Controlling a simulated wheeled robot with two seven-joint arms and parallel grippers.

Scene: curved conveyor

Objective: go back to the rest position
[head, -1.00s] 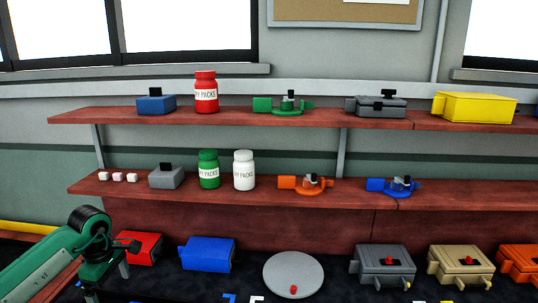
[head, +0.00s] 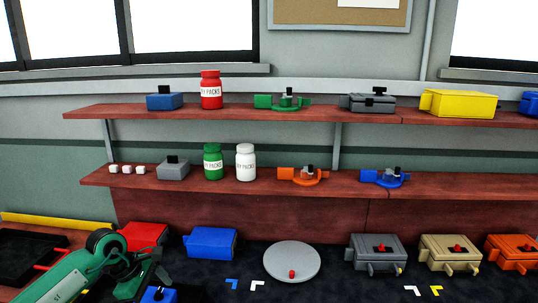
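My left arm comes in from the lower left, green with a black joint. Its gripper (head: 140,276) is over the dark work surface, in front of a red box (head: 146,236) and left of a blue box (head: 212,243). The fingers are dark and seen at an angle, so I cannot tell whether they are open or shut. A small blue part with a black knob (head: 158,295) shows just below the gripper at the bottom edge; I cannot tell whether they touch. My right gripper is not in view.
A grey round plate (head: 291,263) with a red knob lies mid-surface. Grey (head: 377,255), tan (head: 450,255) and orange (head: 511,254) boxes stand to its right. Two red-brown shelves (head: 240,115) behind hold jars, boxes and valve-like parts. A black tray (head: 30,258) is at left.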

